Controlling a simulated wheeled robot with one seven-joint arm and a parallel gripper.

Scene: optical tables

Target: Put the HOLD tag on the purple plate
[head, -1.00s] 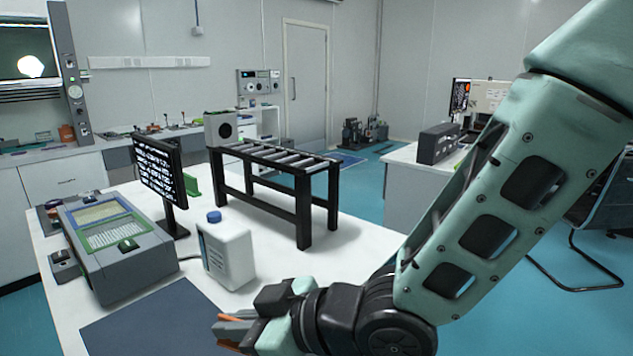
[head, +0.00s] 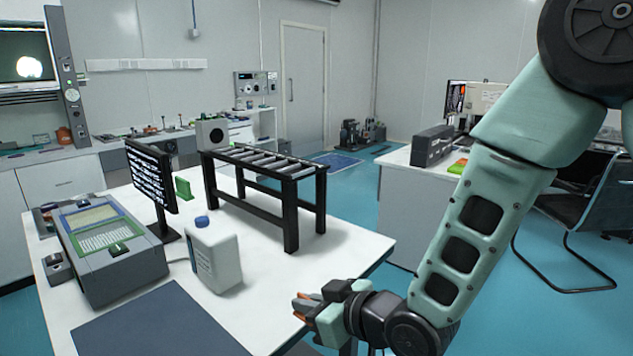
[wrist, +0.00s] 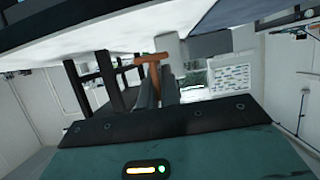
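My gripper (head: 301,307) is low in the head view, over the front right edge of the white table, with orange fingertips pointing left. In the wrist view its two grey fingers (wrist: 155,88) lie close together, with orange at the tips and along the line between them. They look shut, and I see nothing clearly held. I cannot make out a HOLD tag or a purple plate in either view.
The white table (head: 215,310) holds a dark mat (head: 140,325), a white bottle with a blue cap (head: 213,258), a monitor (head: 150,178), a grey box with framed panels (head: 110,250) and a black roller stand (head: 290,215). A second table (head: 400,185) stands at right.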

